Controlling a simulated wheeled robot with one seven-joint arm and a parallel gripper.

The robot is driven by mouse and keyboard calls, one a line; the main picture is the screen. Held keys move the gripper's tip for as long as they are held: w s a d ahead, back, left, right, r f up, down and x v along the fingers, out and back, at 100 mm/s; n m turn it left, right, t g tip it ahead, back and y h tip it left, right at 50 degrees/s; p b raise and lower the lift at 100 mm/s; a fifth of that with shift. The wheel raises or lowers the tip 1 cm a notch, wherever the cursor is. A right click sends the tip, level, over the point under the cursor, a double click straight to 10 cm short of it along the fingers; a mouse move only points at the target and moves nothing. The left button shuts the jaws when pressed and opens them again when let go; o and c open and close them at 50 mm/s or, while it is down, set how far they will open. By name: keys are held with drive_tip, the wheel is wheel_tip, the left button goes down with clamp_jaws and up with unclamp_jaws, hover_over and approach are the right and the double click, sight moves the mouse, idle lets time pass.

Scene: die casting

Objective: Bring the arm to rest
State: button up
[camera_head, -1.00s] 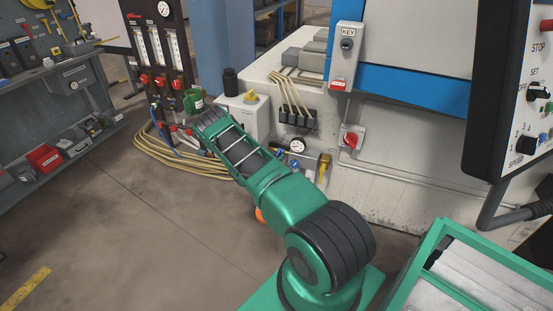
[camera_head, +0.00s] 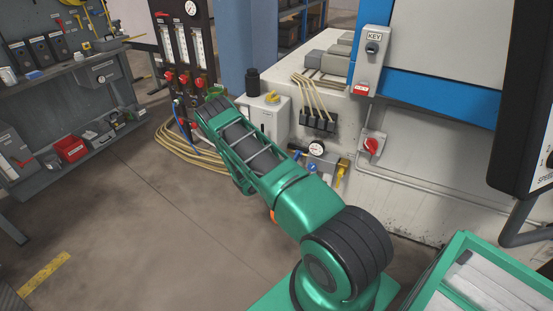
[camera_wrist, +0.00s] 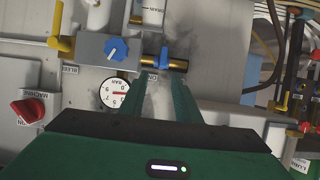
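My arm (camera_head: 300,205) reaches from its green base toward the machine's left end and folds at the far elbow, in the head view. The gripper end is hidden behind the arm there. In the wrist view my gripper (camera_wrist: 158,82) shows two green fingers standing apart with nothing between them. It is open and points at the valve panel. A pressure gauge (camera_wrist: 114,92) lies left of the fingers, and a blue valve handle (camera_wrist: 163,58) shows just beyond the fingertips. I cannot tell how far off they are.
A blue knob (camera_wrist: 116,48) and a red machine switch (camera_wrist: 27,110) are on the panel. Yellow hoses (camera_head: 185,155) lie on the floor below the flowmeter panel (camera_head: 182,50). A workbench (camera_head: 60,120) stands at left. The floor at front left is clear. A green-framed bin (camera_head: 445,265) is at right.

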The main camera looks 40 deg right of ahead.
drive_tip(key=s+a+r+g+y, duration=0.15)
drive_tip(key=s+r, duration=0.25)
drive_tip(key=r, duration=0.5)
drive_tip(key=s+a+r+m+g+y, duration=0.15)
drive_tip(key=s+r, duration=0.25)
drive_tip(key=r, duration=0.5)
drive_tip(key=s+a+r+g+y, duration=0.15)
drive_tip(key=s+r, duration=0.25)
drive_tip(key=r, duration=0.4)
drive_tip(key=s+a+r+n+y, duration=0.4)
drive_tip(key=s+a+r, duration=0.3)
drive_tip(key=s+a, duration=0.6)
drive_tip(key=s+a+r+n+y, duration=0.4)
drive_tip(key=s+a+r, duration=0.4)
drive_tip(key=s+a, duration=0.4)
drive_tip(key=shift+s+a+r, duration=0.2)
drive_tip(key=shift+s+a, duration=0.15)
drive_tip(key=shift+s, duration=0.8)
drive_tip(key=shift+n+g, duration=0.25)
